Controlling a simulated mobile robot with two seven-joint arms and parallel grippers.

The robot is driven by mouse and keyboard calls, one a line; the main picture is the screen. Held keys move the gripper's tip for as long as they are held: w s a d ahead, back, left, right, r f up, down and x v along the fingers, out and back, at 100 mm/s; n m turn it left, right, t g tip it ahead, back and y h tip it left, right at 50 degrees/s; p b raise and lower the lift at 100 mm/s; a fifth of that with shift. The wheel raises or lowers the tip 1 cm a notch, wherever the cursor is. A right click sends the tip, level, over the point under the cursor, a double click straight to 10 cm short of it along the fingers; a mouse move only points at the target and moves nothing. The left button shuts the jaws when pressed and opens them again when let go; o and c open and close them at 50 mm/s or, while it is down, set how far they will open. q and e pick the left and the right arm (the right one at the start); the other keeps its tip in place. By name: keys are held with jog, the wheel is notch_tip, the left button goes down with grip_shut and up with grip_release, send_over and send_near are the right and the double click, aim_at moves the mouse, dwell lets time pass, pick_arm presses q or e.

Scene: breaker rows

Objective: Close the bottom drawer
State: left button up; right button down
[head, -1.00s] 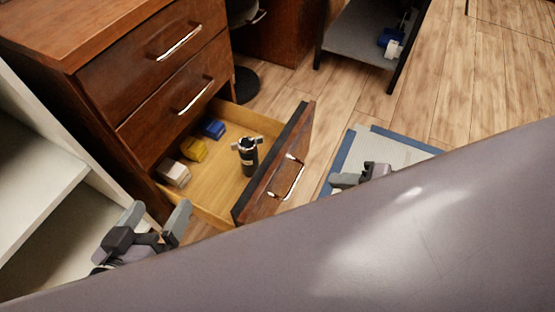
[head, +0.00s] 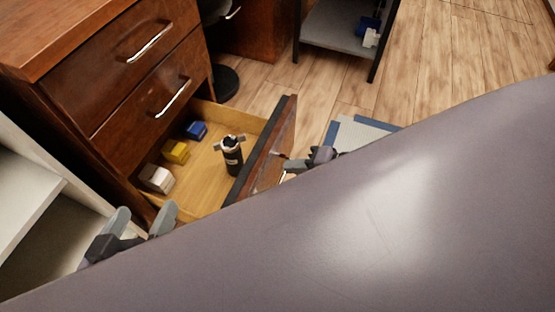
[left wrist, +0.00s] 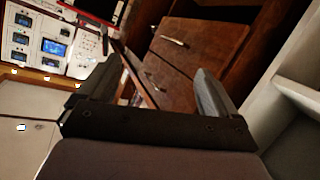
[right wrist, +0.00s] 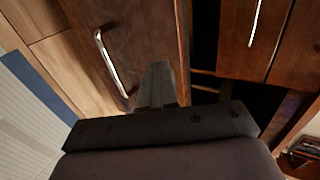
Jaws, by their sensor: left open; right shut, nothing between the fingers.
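The bottom drawer (head: 207,170) of the brown wooden cabinet (head: 120,110) is pulled out. It holds a black cylinder (head: 232,158), a white box (head: 157,178), a yellow box (head: 176,151) and a blue box (head: 196,130). Its front panel (right wrist: 118,45) and metal handle (right wrist: 108,62) show in the right wrist view. My right gripper (head: 288,166) is shut and empty, at the outer face of the drawer front near the handle; I cannot tell whether it touches. My left gripper (head: 146,217) is open and empty, left of the drawer's near side.
The cabinet's two upper drawers are shut. A white shelf unit (head: 30,190) stands at the left. A blue-edged mat (head: 352,133) lies on the wooden floor beyond my right gripper. A grey-topped stand (head: 335,30) is at the back. My own grey body covers the lower right.

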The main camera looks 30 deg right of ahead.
aim_at(266, 161)
jog(key=shift+w+a+f+p, duration=0.15)
jog(key=shift+w+a+p, duration=0.25)
jog(key=shift+w+a, duration=1.1)
jog(key=shift+w, duration=0.2)
pick_arm(q)
jog(key=shift+d+f+g, duration=0.1)
jog(key=shift+d+g, duration=0.15)
jog(key=shift+g, duration=0.05)
jog(key=shift+r, duration=0.2)
